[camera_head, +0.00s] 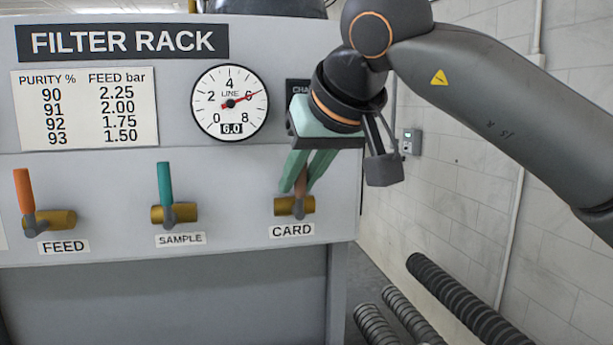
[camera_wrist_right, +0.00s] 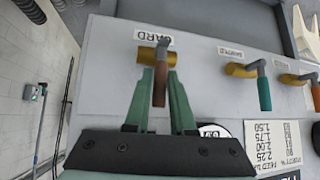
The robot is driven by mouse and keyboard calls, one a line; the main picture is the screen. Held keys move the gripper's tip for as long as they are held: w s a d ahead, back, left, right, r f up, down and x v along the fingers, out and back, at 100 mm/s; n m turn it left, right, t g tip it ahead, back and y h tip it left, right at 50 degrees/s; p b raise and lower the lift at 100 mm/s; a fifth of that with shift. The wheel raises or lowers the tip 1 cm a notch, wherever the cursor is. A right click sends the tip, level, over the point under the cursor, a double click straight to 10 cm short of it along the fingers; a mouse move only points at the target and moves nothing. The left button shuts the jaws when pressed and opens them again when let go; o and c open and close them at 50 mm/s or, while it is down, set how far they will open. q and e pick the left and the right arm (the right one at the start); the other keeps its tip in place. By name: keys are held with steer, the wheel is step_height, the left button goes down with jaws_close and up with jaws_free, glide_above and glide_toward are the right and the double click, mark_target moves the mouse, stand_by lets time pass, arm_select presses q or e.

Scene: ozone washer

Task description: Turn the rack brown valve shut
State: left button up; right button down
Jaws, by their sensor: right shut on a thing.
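The brown valve handle (camera_wrist_right: 160,84) is on the brass valve body (camera_head: 281,206) above the CARD label (camera_head: 292,231) on the filter rack. The handle stands roughly upright, across the horizontal brass body. My right gripper (camera_head: 300,186) reaches down from above, its green fingers on either side of the handle and shut on it. In the head view the fingers hide most of the handle; in the right wrist view it shows between them. My left gripper is not in view.
The orange FEED handle (camera_head: 24,191) and teal SAMPLE handle (camera_head: 164,184) stand upright to the left on the same panel. A gauge (camera_head: 230,84) above reads 6.0. Ribbed hoses (camera_head: 455,295) lie at lower right, beside a block wall.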

steer(key=shift+a+h, duration=0.15)
steer(key=shift+h, duration=0.15)
stand_by(0.4)
steer(key=c, duration=0.8)
jaws_free()
steer(key=shift+o, duration=0.2)
steer(key=v, duration=1.2)
steer(key=shift+s, duration=0.25)
steer(key=shift+r, duration=0.1)
